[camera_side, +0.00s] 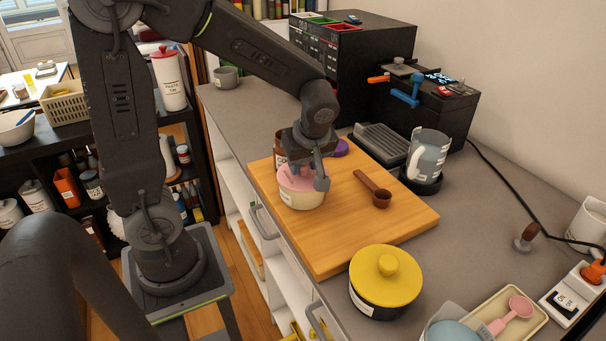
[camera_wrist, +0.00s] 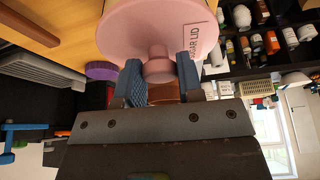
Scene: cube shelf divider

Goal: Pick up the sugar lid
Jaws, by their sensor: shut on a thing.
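The pink lid (camera_side: 291,180) sits at the top of a cream jar (camera_side: 302,200) on the wooden board in the side view. My gripper (camera_side: 308,172) is over the jar. In the wrist view its two blue fingers (camera_wrist: 160,72) are shut on the lid's knob, one on each side. I cannot tell whether the lid touches the jar's rim.
A brown scoop (camera_side: 375,190) lies on the wooden board (camera_side: 340,235), right of the jar. A brown jar and a purple lid (camera_side: 341,148) are behind my gripper. A yellow-lidded jar (camera_side: 385,280) stands in front. A grey pitcher (camera_side: 428,155) stands at the right.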

